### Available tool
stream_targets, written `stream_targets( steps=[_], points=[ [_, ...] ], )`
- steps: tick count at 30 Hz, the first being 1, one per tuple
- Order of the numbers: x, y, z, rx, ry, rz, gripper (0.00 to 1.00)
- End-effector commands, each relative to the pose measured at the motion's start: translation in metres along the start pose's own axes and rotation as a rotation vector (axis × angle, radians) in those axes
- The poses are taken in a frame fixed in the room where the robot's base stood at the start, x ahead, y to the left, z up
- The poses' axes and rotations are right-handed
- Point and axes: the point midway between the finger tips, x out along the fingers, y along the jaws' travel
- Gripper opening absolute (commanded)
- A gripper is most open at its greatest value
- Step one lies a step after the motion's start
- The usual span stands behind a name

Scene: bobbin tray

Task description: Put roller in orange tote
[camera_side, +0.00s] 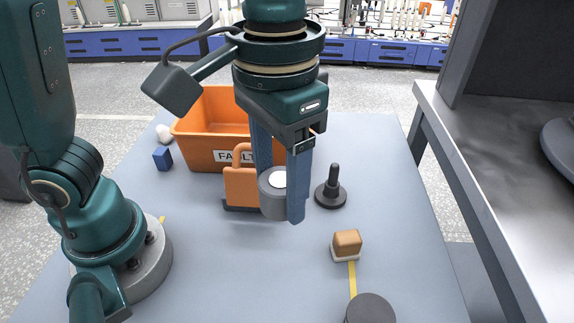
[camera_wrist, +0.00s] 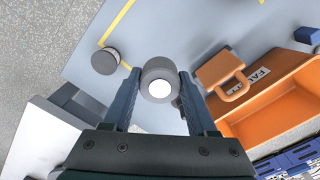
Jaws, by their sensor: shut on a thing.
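The roller is a grey cylinder with a white end (camera_side: 270,199), in the middle of the side view. It also shows end-on in the wrist view as a grey ring around a white disc (camera_wrist: 159,71). My gripper (camera_side: 278,205) is shut on it, with one blue finger on each side. I cannot tell whether the roller touches the table. The orange tote (camera_side: 208,158) stands behind and to the left of my gripper in the side view. It has a white label, partly hidden by my gripper and an orange padlock-shaped thing. The tote is at the right in the wrist view (camera_wrist: 272,94).
The padlock-shaped thing (camera_side: 238,188) stands just left of the roller. A black knobbed piece (camera_side: 332,192) is close on the right. A tan block (camera_side: 347,243) and dark cylinder (camera_side: 370,309) are nearer the front. A blue block (camera_side: 162,158) lies left of the tote.

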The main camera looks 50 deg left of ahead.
Motion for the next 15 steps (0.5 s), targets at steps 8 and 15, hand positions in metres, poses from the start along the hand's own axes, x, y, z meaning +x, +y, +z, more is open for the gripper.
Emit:
stream_targets(
  steps=[8, 15],
  points=[
    [0.0, -0.048, -0.047, -0.188, -0.001, -0.001, 0.0],
    [-0.001, -0.122, -0.086, -0.408, -0.001, -0.002, 0.0]
  ],
)
